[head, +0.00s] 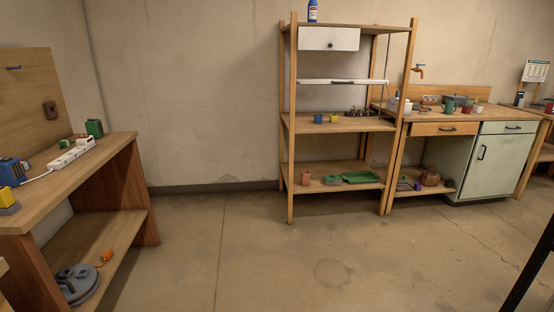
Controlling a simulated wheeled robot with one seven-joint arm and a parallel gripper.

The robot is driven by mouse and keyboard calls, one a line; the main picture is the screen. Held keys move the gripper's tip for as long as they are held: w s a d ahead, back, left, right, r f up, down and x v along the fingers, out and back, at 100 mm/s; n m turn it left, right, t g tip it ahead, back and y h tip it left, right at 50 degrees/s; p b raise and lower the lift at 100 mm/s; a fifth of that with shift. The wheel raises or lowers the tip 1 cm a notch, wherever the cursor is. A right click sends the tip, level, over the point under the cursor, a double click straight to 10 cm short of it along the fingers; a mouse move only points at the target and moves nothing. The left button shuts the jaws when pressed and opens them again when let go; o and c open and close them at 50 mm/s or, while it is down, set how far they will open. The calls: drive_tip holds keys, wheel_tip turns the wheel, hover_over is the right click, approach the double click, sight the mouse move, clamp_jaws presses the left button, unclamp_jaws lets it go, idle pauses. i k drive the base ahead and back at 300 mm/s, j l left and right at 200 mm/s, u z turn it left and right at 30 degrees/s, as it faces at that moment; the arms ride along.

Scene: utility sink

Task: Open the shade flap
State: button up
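No part is clearly marked as the shade flap. A white panel with a small dark knob (330,39) hangs upright under the top board of the wooden shelf rack, and it looks shut. Below it, a thin white panel with a dark handle (312,81) spans the rack, seen nearly edge-on. I cannot tell which of the two is the flap. My gripper is not in view.
The wooden rack (291,150) holds several small items. A workbench (85,168) stands at left and a sink counter with a pale green cabinet (490,165) at right. The concrete floor (260,250) between is clear. A dark bar crosses the lower right.

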sight(310, 38)
drive_tip(key=i+l, duration=0.1)
drive_tip(key=i, duration=3.7)
drive_tip(key=j+u, duration=0.05)
drive_tip(key=j, duration=0.05)
